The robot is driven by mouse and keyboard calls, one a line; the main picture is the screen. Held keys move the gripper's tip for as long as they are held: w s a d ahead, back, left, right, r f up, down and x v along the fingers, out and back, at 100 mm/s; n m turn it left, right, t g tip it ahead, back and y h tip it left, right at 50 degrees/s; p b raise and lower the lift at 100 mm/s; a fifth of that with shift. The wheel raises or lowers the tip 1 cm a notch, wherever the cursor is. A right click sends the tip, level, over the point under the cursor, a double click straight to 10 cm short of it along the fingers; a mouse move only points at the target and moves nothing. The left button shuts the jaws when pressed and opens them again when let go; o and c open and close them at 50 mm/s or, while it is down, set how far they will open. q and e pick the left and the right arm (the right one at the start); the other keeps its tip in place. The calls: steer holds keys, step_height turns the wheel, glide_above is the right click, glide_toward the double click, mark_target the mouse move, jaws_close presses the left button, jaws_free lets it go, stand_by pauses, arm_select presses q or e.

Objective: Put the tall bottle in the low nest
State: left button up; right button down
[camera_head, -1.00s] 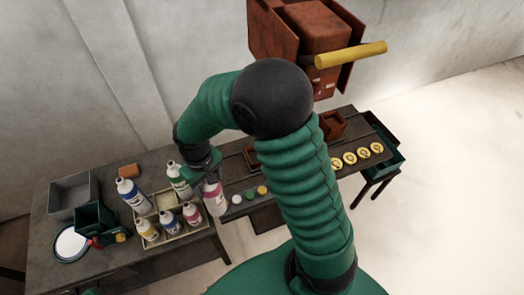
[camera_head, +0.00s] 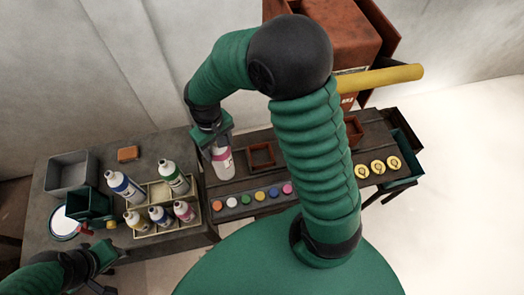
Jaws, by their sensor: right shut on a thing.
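My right gripper (camera_head: 213,140) is shut on the upper part of a white bottle with a pink label (camera_head: 222,163). The bottle is roughly upright over the left end of the dark bench; I cannot tell whether its base touches. A low brown square frame, seemingly the low nest (camera_head: 261,155), lies just right of the bottle and looks empty. Another brown nest (camera_head: 353,131), which looks taller, is farther right, partly behind my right arm. My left gripper (camera_head: 104,270) is at the lower left, away from the bottles; its opening is unclear.
A beige crate (camera_head: 152,233) holds several bottles on the left table. Grey (camera_head: 70,172) and green (camera_head: 88,205) bins stand farther left. Coloured buttons (camera_head: 246,200) line the bench front; yellow discs (camera_head: 377,167) lie right. A rusty machine with a yellow bar (camera_head: 380,78) stands behind.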

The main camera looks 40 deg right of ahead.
mark_target(226, 160)
steer(key=f+b, duration=0.2)
steer(key=shift+d+f+b, duration=0.3)
steer(key=shift+d, duration=0.05)
steer(key=shift+s+a+f+m+b, duration=0.1)
steer(key=shift+s+f+m+b, duration=0.05)
steer(key=shift+f+m+b, duration=0.4)
steer(key=shift+s+a+f+m+b, duration=0.15)
steer(key=shift+f+m+b, duration=0.2)
steer(key=shift+f+b, duration=0.2)
steer(key=shift+s+d+f+m, duration=0.1)
steer(key=shift+s+f+m, duration=0.1)
steer(key=shift+f+m, duration=0.35)
steer(key=shift+s+m, duration=0.3)
steer(key=shift+m, duration=0.75)
steer(key=shift+s+m, duration=0.3)
steer(key=shift+m, duration=0.5)
steer(key=w+d+f+m+p, duration=0.1)
steer(key=d+f+m+p, duration=0.2)
steer(key=d+m+p, duration=0.5)
steer(key=d, duration=0.8)
steer(key=shift+w+p, duration=0.2)
steer(key=shift+p, duration=0.2)
steer(key=c, duration=0.8)
jaws_free()
steer(key=shift+f, duration=0.15)
steer(key=shift+c, duration=0.2)
steer(key=o, duration=0.4)
steer(key=shift+s, duration=0.15)
